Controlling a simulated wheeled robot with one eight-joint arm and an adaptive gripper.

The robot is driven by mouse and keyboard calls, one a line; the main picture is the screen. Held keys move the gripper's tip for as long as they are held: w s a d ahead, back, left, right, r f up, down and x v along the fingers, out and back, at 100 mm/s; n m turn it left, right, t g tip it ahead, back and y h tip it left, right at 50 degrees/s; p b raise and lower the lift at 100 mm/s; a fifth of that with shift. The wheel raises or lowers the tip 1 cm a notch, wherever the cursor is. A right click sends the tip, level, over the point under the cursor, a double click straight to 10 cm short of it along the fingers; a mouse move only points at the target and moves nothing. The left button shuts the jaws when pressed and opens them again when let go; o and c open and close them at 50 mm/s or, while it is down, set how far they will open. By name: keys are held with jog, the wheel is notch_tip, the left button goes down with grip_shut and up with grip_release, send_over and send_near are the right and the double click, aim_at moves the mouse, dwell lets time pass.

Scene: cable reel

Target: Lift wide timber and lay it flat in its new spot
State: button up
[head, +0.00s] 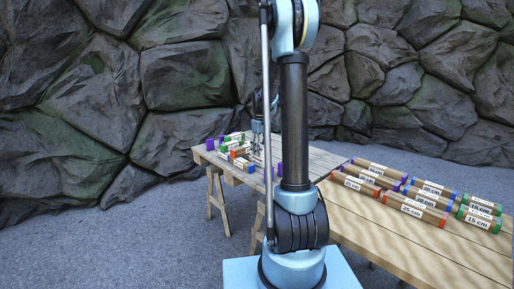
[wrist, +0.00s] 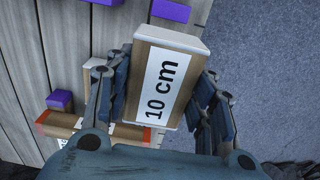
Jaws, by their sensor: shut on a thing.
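A wide brown timber (wrist: 184,62) with a white "10 cm" label and a pale end sits between my fingers in the wrist view. My gripper (wrist: 168,98) is shut on it, one finger on each long side. The timber overlaps the edge of a grey plank table in that view; its height above the planks is hard to tell. In the head view my gripper (head: 257,148) is small, over the far trestle table (head: 315,163), partly behind my arm. The held timber cannot be made out clearly there.
Purple blocks (wrist: 60,100) and a red-ended timber (wrist: 58,124) lie on the planks near my gripper. Several green-, blue- and orange-marked timbers (head: 226,148) crowd the far table. The near table (head: 440,262) carries labelled timbers (head: 412,208). A rock wall (head: 110,100) stands behind.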

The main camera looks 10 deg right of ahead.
aim_at(260, 177)
jog(key=shift+w+a+f, duration=0.15)
jog(key=shift+w, duration=0.15)
jog(key=shift+w+f, duration=0.1)
jog(key=shift+f, duration=0.4)
jog(key=shift+s+f, duration=0.2)
jog(key=shift+f, duration=5.25)
jog(key=shift+f, duration=0.25)
jog(key=o, duration=1.2)
